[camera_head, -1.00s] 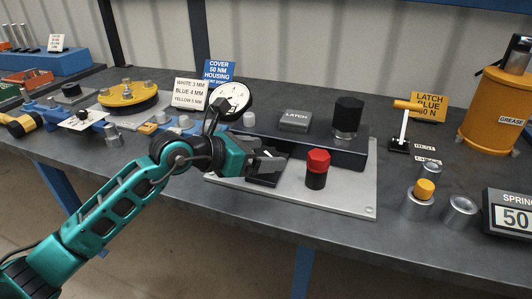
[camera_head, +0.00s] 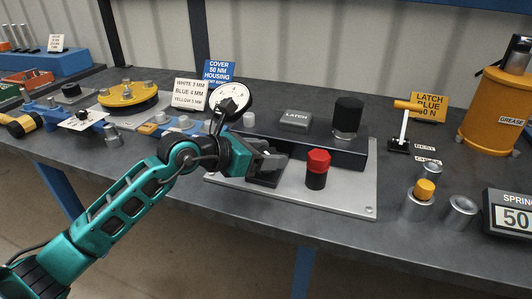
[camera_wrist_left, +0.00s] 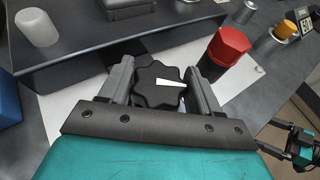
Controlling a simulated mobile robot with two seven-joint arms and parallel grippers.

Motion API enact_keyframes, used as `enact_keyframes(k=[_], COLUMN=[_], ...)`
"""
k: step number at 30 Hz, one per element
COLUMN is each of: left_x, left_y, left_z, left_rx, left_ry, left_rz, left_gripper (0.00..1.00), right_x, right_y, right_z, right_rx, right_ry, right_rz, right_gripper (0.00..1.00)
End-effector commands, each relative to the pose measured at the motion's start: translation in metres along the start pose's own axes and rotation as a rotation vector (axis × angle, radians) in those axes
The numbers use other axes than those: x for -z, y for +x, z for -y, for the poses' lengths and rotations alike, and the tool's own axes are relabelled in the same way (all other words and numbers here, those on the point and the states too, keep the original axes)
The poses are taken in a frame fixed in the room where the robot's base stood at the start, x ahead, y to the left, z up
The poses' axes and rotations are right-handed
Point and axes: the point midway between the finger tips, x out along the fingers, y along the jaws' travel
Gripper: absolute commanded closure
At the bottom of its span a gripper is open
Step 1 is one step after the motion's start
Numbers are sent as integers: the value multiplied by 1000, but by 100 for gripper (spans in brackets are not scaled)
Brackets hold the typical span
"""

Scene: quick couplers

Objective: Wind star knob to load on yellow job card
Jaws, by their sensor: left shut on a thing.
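The black star knob (camera_wrist_left: 160,86) with a white pointer sits between the two fingers of my left gripper (camera_wrist_left: 161,88) in the left wrist view. In the head view my left gripper (camera_head: 268,160) hides the knob. The gripper is shut on it, at the left of the dark fixture block (camera_head: 340,150). A small teal and black part of my right arm shows in the left wrist view.
A red-capped post (camera_head: 318,168) stands close right of the gripper on the light plate (camera_head: 345,200). A black cylinder (camera_head: 347,116) and the LATCH block (camera_head: 295,120) rise behind. Metal cylinders and the display showing 50 (camera_head: 512,216) stand at right.

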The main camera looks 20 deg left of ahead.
Motion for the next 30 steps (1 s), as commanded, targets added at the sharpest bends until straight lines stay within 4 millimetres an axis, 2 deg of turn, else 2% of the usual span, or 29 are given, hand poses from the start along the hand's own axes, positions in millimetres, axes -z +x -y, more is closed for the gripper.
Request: enact_keyframes(k=[12, 20, 30], left_x=[5, 2, 1], left_y=[2, 1, 0], left_z=[-2, -1, 0], left_rx=[124, 211, 219], left_ry=[55, 88, 90], left_rz=[-3, -1, -2], left_gripper=[68, 68, 68], right_x=[-22, -25, -22], right_y=[13, 18, 19], right_z=[3, 6, 6], right_rx=[16, 23, 21], right_ry=[-6, -4, 1], right_rz=[17, 7, 0], right_gripper=[0, 0, 0])
